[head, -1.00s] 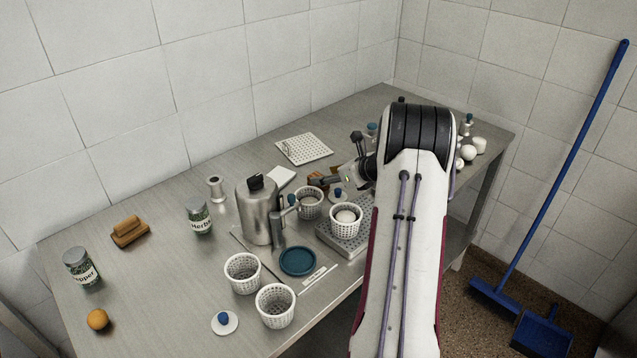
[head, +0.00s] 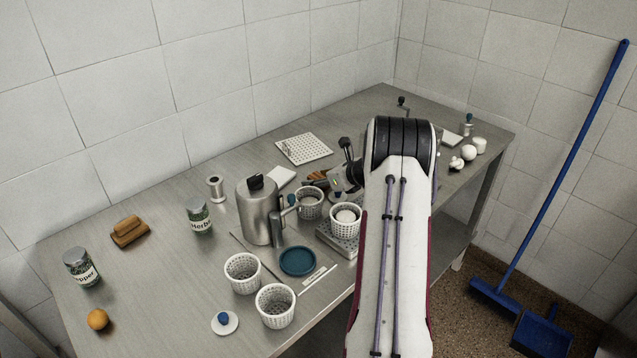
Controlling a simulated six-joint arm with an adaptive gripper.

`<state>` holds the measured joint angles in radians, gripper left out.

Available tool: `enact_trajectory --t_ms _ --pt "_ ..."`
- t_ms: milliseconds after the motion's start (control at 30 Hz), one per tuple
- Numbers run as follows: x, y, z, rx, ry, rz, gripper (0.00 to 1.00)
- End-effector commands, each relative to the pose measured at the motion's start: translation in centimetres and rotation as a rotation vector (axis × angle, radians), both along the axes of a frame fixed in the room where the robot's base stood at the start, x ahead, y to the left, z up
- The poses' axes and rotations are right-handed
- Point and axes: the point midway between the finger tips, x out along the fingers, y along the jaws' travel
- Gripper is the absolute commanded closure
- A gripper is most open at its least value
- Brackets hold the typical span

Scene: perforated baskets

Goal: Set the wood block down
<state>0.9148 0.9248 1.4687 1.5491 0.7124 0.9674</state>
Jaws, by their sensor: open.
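An orange-brown piece that looks like the wood block (head: 316,175) shows in the head view behind the rear white basket. It is small and partly covered by dark parts beside my gripper. My gripper (head: 324,181) is open, just right of and close to this piece. Its fingertips are too small and covered to make out, so I cannot tell whether they touch it. Another brown wooden piece (head: 130,231), stacked in form, lies on the table at the far left, well away from my gripper.
White perforated baskets (head: 275,306) stand on the metal table, one on a perforated grey block (head: 338,240). A steel canister (head: 260,211) and blue dish (head: 297,261) are close by. A white perforated plate (head: 304,148) lies behind. The table's left middle is mostly clear.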

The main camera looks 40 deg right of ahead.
Motion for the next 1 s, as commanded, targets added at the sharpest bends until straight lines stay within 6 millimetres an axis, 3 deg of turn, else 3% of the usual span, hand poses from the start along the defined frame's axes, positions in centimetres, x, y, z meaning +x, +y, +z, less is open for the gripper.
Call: enact_trajectory --t_ms 167,300,333,767,1000 --pt "0.0 0.0 0.0 0.000 0.000 0.000 0.53" --pt "0.0 0.0 0.0 0.000 0.000 0.000 0.89" --pt "0.0 0.0 0.0 0.000 0.000 0.000 0.94" --pt "0.0 0.0 0.3 -0.001 -0.001 0.001 0.98" --pt "0.0 0.0 2.3 -0.002 -0.002 0.000 0.98"
